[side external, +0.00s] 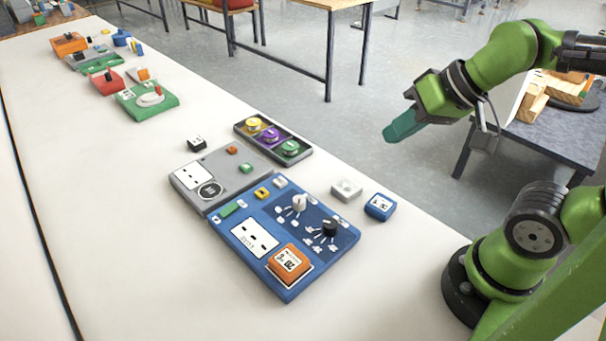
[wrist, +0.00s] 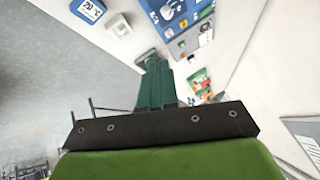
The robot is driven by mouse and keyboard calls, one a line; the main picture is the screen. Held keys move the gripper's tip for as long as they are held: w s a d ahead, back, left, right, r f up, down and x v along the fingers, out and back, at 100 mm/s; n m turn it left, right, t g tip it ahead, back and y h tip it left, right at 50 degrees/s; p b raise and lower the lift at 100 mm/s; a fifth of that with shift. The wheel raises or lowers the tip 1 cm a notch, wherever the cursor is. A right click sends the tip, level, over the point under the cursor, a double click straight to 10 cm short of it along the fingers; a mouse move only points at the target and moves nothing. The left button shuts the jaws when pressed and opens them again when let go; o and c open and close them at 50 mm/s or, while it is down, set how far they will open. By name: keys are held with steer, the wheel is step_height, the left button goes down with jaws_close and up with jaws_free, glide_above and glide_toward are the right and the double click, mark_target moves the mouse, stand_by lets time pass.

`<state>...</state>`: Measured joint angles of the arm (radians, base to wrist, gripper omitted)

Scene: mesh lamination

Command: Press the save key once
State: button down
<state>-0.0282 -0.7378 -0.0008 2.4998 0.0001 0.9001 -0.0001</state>
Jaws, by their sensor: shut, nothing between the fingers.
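A blue panel (side external: 300,276) lies on the white table with two knobs, several small keys, a pale screen and an orange block on it. A grey panel (side external: 222,163) adjoins it, with a green key (side external: 246,168), an orange key (side external: 232,150) and a round emblem. I cannot read which key is the save key. The blue panel also shows at the top of the wrist view (wrist: 187,42). My gripper (side external: 390,136) has dark green fingers, shut and empty, held in the air to the right of the panels. Its fingers point up the wrist view (wrist: 154,62).
A blue display block (side external: 380,207) and a white block (side external: 345,190) stand right of the blue panel. A dark tray (side external: 272,140) with yellow, purple and green pieces lies behind. A small black block (side external: 197,143) stands near the grey panel.

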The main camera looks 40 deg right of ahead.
steer(key=w+a+f+n+g+y, duration=0.2)
steer(key=w+a+f+n, duration=0.15)
steer(key=a, duration=0.25)
steer(key=n+t+h, duration=0.2)
steer(key=n+t, duration=0.2)
steer(key=n, duration=0.8)
glide_above(265, 194)
step_height(265, 194, down, 6)
steer(key=shift+f, duration=0.15)
steer(key=shift+f, duration=4.45)
steer(key=shift+f, duration=0.15)
